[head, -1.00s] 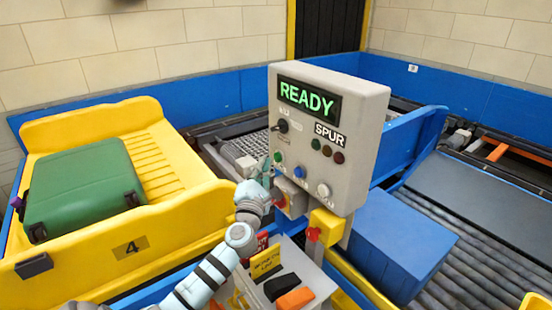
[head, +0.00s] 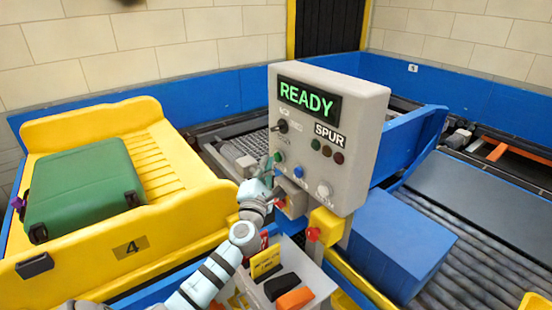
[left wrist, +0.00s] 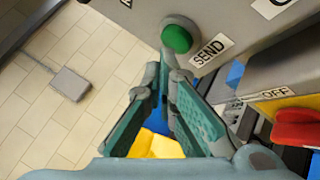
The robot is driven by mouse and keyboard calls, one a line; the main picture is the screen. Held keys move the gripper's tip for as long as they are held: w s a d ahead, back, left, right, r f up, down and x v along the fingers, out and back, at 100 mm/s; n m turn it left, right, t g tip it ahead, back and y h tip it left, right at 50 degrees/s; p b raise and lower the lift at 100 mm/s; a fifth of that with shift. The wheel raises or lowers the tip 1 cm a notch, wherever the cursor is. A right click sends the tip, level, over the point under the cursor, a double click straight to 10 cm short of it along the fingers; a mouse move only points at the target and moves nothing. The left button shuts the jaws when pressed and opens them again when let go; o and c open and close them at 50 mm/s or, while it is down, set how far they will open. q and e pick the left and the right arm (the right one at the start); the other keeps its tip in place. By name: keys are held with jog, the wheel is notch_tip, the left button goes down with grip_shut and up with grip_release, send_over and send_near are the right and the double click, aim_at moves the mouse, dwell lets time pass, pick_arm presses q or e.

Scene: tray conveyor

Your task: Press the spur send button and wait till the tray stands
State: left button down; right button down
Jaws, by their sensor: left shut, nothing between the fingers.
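The grey spur control box (head: 357,105) shows a lit READY display (head: 308,97) above a SPUR label. Its green button (head: 278,157) is also seen in the left wrist view (left wrist: 177,39), beside the word SEND. My left gripper (head: 270,168) is shut and empty, its tips (left wrist: 166,62) just below the green button in the wrist view. I cannot tell whether they touch it. The yellow tray (head: 137,247), marked 4, stands at the left with a green suitcase (head: 85,188) in it. My right gripper is out of view.
Blue (head: 299,172) and white (head: 323,190) buttons sit beside the green one. A red switch marked OFF (left wrist: 297,127) is close to my gripper. A blue box (head: 400,240) stands right of the panel by the roller conveyor (head: 470,235).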

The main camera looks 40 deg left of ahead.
pick_arm(q)
jog(key=shift+w+d, duration=0.15)
jog(key=shift+w, duration=0.35)
dwell(0.4)
jog(key=shift+s, duration=0.1)
jog(key=shift+s+a+p, duration=0.2)
jog(key=shift+s+p, duration=0.2)
jog(key=shift+s, duration=0.4)
